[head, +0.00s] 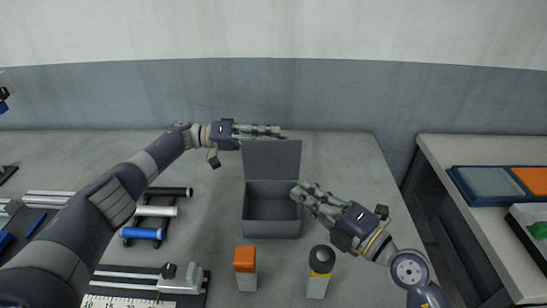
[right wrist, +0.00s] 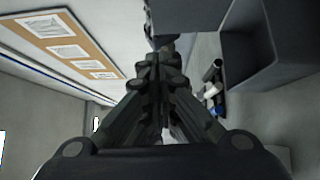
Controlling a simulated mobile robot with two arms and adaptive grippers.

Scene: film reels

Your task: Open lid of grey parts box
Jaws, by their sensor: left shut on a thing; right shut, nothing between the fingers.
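The grey parts box (head: 271,229) stands on the table with its lid (head: 272,160) raised upright at the back. Its inside shows and looks empty. My left gripper (head: 279,133) is at the lid's top edge, shut on the lid; the exact contact is hard to see. My right gripper (head: 301,193) is shut and empty at the box's right side, near the rim; I cannot tell if it touches. In the right wrist view, the box (right wrist: 252,60) is at the upper right, with the closed fingers (right wrist: 163,62) in the middle.
A rack with black, white and blue rolls (head: 145,233) lies left. A side table (head: 440,160) with a blue-framed tray (head: 470,200) stands right, across a gap.

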